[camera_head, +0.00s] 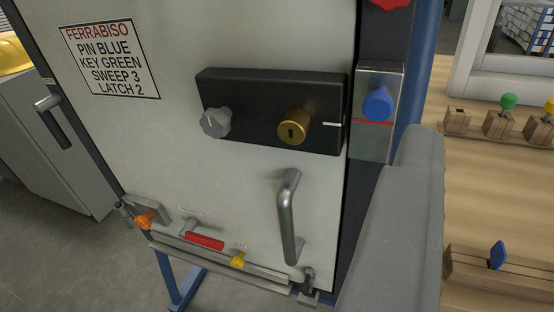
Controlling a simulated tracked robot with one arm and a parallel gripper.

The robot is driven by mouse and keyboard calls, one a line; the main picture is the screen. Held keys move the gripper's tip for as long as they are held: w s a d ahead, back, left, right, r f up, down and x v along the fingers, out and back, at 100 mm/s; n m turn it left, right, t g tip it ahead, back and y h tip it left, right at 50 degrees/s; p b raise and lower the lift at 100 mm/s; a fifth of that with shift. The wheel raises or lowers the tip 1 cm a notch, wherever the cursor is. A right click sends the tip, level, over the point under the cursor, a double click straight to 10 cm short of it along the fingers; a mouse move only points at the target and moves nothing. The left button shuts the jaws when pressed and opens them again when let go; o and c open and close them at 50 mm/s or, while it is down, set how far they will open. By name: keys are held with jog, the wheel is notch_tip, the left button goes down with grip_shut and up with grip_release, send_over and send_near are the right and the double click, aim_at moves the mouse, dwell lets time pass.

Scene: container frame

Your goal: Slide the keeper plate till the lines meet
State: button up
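The keeper plate (372,146) is a silver plate on the dark post right of the door. It carries a blue knob (378,104) and a red line (373,122) below the knob. The black lock case (270,108) on the door has a short white line (332,124) at its right edge. The red and white lines look about level, with a gap between them; exact alignment is hard to tell at this tilt. A smooth grey part of my gripper (402,215) fills the lower right, below and right of the knob. Its fingertips cannot be made out.
The lock case has a grey dial (216,122) and a brass key cylinder (293,127). A metal handle (289,217) stands out below. A rail (215,262) with orange, red and yellow parts runs along the door's bottom. A wooden bench (500,190) with knobbed blocks is at right.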

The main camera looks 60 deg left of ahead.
jog(key=y, duration=0.2)
send_near(376, 114)
jog(key=shift+g, duration=0.3)
jog(key=x, duration=0.9)
jog(key=shift+d+r, duration=0.1)
jog(key=shift+r, duration=0.1)
grip_shut()
